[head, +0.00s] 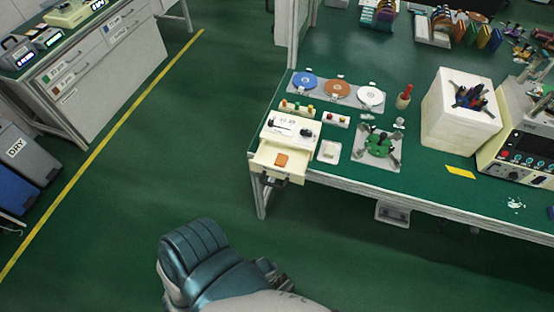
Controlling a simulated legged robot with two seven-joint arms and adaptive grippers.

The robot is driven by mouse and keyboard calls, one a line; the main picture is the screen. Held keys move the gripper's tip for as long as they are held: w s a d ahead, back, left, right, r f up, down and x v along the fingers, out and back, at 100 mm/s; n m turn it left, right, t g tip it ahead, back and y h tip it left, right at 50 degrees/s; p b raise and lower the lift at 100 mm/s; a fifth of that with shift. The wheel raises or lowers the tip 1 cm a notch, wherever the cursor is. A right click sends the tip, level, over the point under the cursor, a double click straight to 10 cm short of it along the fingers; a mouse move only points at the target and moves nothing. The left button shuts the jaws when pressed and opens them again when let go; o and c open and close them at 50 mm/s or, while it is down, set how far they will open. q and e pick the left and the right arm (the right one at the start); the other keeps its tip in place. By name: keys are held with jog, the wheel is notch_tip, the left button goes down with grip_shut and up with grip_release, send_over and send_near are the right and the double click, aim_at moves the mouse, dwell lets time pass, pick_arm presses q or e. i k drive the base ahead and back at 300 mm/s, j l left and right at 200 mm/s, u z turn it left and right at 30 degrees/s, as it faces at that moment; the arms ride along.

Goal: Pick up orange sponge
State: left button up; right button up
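A small orange block (282,160), which looks like the orange sponge, lies flat in a shallow cream drawer (265,158). The drawer stands open at the front of a cream box (289,137) at the left end of the green workbench. Nothing covers the block. Teal and white parts of my own body fill the bottom of the view, well below the bench and apart from the block. A small dark part beside them is too unclear to tell as a gripper. I make out no gripper fingers.
The bench (335,185) also holds a plate of coloured discs (337,91), a green fixture (380,144), a white block (459,123) and a control box (520,150). A yellow card (460,172) lies near its edge. The green floor (130,215) before it is open.

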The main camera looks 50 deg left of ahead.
aim_at(282, 159)
jog(key=j+u, duration=0.1)
jog(key=u, duration=1.35)
jog(key=i+l+z, duration=0.15)
jog(key=l, duration=0.15)
